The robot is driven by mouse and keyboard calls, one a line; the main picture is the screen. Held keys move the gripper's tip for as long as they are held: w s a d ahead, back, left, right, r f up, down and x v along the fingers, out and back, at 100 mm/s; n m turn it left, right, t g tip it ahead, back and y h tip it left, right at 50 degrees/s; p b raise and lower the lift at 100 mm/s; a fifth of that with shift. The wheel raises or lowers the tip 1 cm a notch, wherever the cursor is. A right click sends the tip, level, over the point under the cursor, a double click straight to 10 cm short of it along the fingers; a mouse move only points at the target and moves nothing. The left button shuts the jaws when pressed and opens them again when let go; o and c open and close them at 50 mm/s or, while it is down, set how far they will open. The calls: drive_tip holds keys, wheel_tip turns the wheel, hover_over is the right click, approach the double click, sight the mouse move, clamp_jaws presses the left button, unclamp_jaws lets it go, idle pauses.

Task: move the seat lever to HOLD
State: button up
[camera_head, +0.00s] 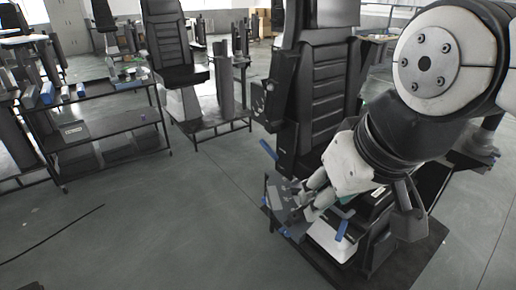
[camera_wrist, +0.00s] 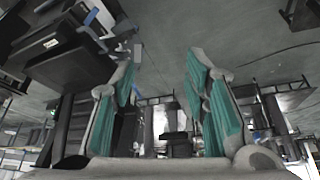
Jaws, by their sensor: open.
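The black seat (camera_head: 322,95) stands upright beside my arm in the head view. A blue lever (camera_head: 268,149) sticks out at its left side, and another blue handle (camera_head: 345,222) stands at the front of its base. I cannot tell which is the seat lever, and no HOLD mark is readable. My gripper (camera_head: 300,203) is low in front of the seat, beside a dark grey box-like part. In the wrist view my gripper (camera_wrist: 163,75) is open, with two green-padded fingers apart and nothing between them. A blue handle (camera_wrist: 90,17) shows beyond the left finger there.
The seat stands on a dark base plate (camera_head: 405,270). A two-shelf black cart (camera_head: 105,122) with small items stands at the left. Another seat (camera_head: 168,45) is behind. The grey floor at the front left is clear apart from a thin dark cable (camera_head: 55,238).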

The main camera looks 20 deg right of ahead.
drive_tip(key=w+d+f+m+g+b, duration=0.1)
drive_tip(key=w+d+f+b, duration=0.1)
drive_tip(key=w+f, duration=0.15)
drive_tip(key=w+d+f+m+b, duration=0.1)
drive_tip(key=w+d+f+b, duration=0.15)
drive_tip(key=w, duration=0.25)
drive_tip(key=m+g+b, duration=0.4)
drive_tip(key=m+b, duration=0.3)
drive_tip(key=b, duration=0.9)
hover_over(339, 237)
wheel_tip(339, 237, down, 31)
wheel_tip(339, 237, down, 14)
drive_tip(key=b, duration=0.2)
drive_tip(key=shift+s+r+b, duration=0.1)
drive_tip(key=shift+r+b, duration=0.15)
drive_tip(key=shift+b, duration=0.05)
drive_tip(key=shift+c, duration=0.3)
clamp_jaws()
